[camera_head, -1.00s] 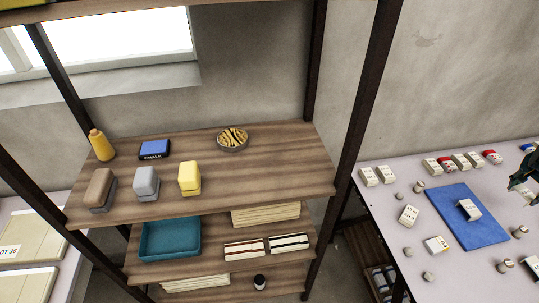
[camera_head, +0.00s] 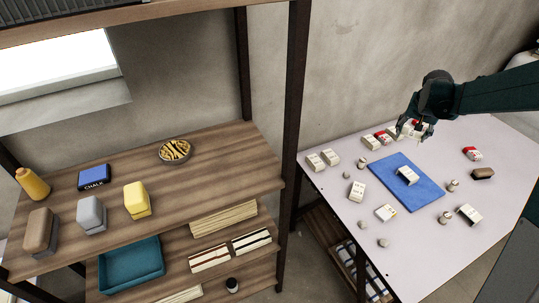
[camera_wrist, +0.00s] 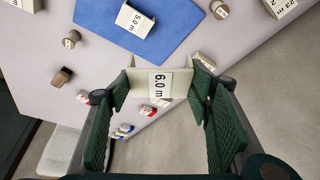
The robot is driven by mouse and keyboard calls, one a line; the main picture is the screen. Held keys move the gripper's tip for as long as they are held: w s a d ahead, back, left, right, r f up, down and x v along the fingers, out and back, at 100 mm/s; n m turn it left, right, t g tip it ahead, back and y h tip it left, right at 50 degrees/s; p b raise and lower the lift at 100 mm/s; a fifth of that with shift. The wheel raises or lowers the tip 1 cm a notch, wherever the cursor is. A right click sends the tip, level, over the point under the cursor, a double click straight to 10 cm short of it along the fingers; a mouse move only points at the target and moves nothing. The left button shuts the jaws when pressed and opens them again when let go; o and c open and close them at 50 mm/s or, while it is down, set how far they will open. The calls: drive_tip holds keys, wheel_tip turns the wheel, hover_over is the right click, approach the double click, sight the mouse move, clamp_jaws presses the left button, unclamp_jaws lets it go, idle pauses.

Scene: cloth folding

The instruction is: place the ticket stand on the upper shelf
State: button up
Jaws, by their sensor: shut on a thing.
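My gripper (camera_head: 414,132) is above the far part of the table at the right in the head view. It is shut on a cream ticket stand marked "6.0 m" (camera_wrist: 160,84). In the wrist view the stand sits between the two green fingers, with its label facing the camera. In the head view the fingers largely hide it. The shelf board with the blocks (camera_head: 210,150) is at the left, well apart from my gripper. Another board (camera_head: 150,15) crosses the top of the head view.
A chalk box (camera_head: 94,177), bowl (camera_head: 174,150), yellow bottle (camera_head: 32,184) and several blocks stand on the board. A dark post (camera_head: 291,120) rises between shelf and table. The table holds a blue mat (camera_head: 398,165) and several stands. The board's right front part is clear.

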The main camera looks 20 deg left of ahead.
drive_tip(key=s+a+r+n+y+p, duration=0.1)
drive_tip(key=s+a+r+n, duration=0.25)
drive_tip(key=s+a, duration=0.65)
drive_tip(key=s+a+r+n+y+p, duration=0.1)
drive_tip(key=s+a+r+n+y, duration=0.15)
drive_tip(key=s+a+r, duration=0.45)
drive_tip(key=s+a+r+n+g+y+p, duration=0.1)
drive_tip(key=s+a+r+n+p, duration=0.15)
drive_tip(key=s+a, duration=0.85)
drive_tip(key=s+a+r+n+p, duration=0.1)
drive_tip(key=s+a+r+n, duration=0.3)
drive_tip(key=s, duration=1.2)
drive_tip(key=s+a+r+n+g+y+p, duration=0.1)
drive_tip(key=s+a+n+p, duration=0.1)
drive_tip(key=s+a, duration=0.95)
drive_tip(key=m+h+b, duration=0.1)
drive_tip(key=m+b, duration=0.2)
approach(227, 137)
drive_tip(key=shift+s+a+f+t, duration=0.25)
drive_tip(key=shift+f+t, duration=0.15)
drive_tip(key=shift+f, duration=0.15)
drive_tip(key=shift+w+a+f, duration=0.35)
drive_tip(key=shift+w+a, duration=0.2)
drive_tip(key=shift+f, duration=0.1)
drive_tip(key=shift+f+b, duration=0.45)
drive_tip(key=shift+f, duration=0.95)
